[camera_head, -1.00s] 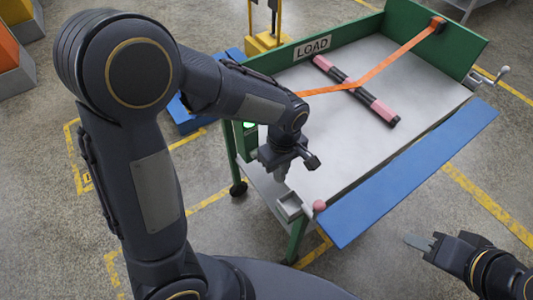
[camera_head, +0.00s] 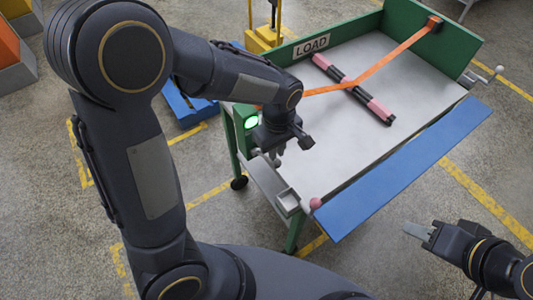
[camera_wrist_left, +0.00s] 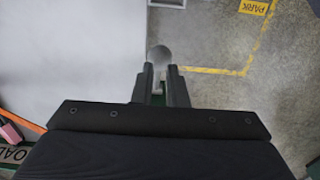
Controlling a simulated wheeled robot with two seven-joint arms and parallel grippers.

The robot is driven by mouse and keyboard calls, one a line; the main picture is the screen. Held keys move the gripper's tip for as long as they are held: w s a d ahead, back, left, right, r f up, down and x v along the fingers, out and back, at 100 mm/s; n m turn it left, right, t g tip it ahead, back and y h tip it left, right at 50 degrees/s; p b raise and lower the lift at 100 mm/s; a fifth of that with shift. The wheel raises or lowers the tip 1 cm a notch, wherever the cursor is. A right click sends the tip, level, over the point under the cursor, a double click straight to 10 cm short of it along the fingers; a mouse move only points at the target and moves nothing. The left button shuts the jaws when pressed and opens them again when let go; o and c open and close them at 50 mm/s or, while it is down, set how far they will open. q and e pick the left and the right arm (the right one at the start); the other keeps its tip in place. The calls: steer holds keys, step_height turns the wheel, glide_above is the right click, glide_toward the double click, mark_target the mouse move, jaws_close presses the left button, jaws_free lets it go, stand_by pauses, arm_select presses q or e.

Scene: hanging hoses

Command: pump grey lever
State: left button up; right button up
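My left gripper (camera_head: 274,158) is low over the left edge of the table, beside a green post with a lit green lamp (camera_head: 251,122). In the left wrist view, its two fingers (camera_wrist_left: 161,78) are apart. A round grey knob (camera_wrist_left: 159,55), probably the end of the grey lever, shows at the fingertips, in line with the gap. I cannot tell whether the fingers touch it. The lever's stem is mostly hidden by the gripper. My right gripper (camera_head: 418,231) is at the lower right, away from the table; its finger gap is not clear.
The grey table top (camera_head: 340,140) has green walls and a blue front flap (camera_head: 410,165). An orange strap (camera_head: 385,60) crosses a pink and black bar (camera_head: 355,90). A crank (camera_head: 490,75) is at right.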

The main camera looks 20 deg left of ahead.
stand_by(0.4)
arm_select(q)
step_height(320, 180, up, 5)
steer(key=p, duration=0.4)
stand_by(0.4)
steer(key=shift+s+a+r, duration=0.1)
steer(key=shift+a+r, duration=0.1)
steer(key=s+a+r+m+t+h, duration=0.2)
steer(key=s+a+r+m+t, duration=0.1)
steer(key=s, duration=0.5)
steer(key=s+a+r+m+t+h, duration=0.1)
steer(key=s+a+r+m+t, duration=0.1)
steer(key=s+a+r+m, duration=0.3)
steer(key=s+r, duration=0.1)
steer(key=s, duration=0.2)
steer(key=shift+a+r+m+t+h, duration=0.15)
steer(key=shift+a+m+t+h, duration=0.25)
